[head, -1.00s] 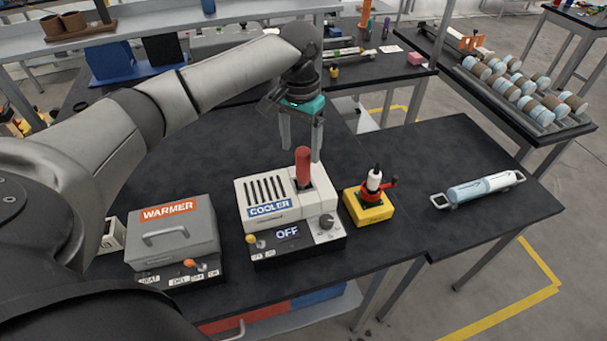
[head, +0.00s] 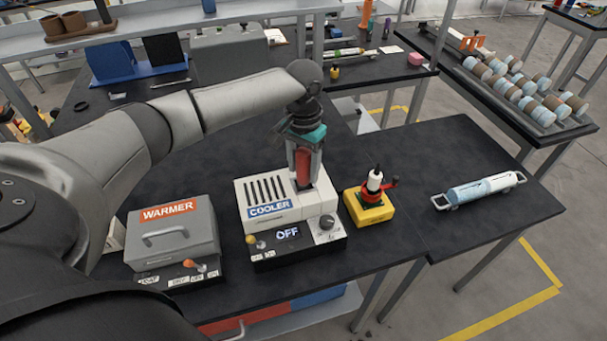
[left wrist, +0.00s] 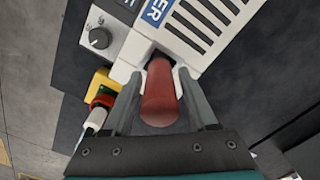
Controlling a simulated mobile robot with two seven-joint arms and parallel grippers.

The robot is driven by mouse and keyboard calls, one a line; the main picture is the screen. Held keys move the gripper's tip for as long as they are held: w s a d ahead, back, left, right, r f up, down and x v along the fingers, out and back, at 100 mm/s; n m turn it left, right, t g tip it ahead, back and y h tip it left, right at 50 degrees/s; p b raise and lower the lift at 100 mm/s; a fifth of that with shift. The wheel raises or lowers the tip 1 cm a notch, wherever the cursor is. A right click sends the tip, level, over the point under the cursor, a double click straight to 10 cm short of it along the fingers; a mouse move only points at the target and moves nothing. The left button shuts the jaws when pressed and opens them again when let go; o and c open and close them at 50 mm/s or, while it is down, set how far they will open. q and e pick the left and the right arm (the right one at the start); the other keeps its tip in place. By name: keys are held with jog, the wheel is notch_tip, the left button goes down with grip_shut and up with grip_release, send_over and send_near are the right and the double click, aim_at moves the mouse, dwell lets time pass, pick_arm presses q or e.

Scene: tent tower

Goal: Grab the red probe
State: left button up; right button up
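The red probe (head: 303,168) stands upright in a socket at the right of the white cooler (head: 262,190). The cooler's display reads OFF. My left gripper (head: 306,180) points down over the probe, one finger on each side of it. In the left wrist view the rounded red probe (left wrist: 160,95) sits between the two grey fingers (left wrist: 159,74). Pale strips show between the probe and the fingers, and the fingers look open. The probe's lower end is hidden in the socket. My right gripper is not in view.
A grey warmer box (head: 172,235) stands left of the cooler. A yellow block with a red and white device (head: 370,205) stands close to its right. A pale blue cylinder with handles (head: 480,190) lies farther right. The table between is clear.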

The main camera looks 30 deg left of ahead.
pick_arm(q)
grip_shut()
jog(key=shift+r, duration=0.15)
dwell(0.4)
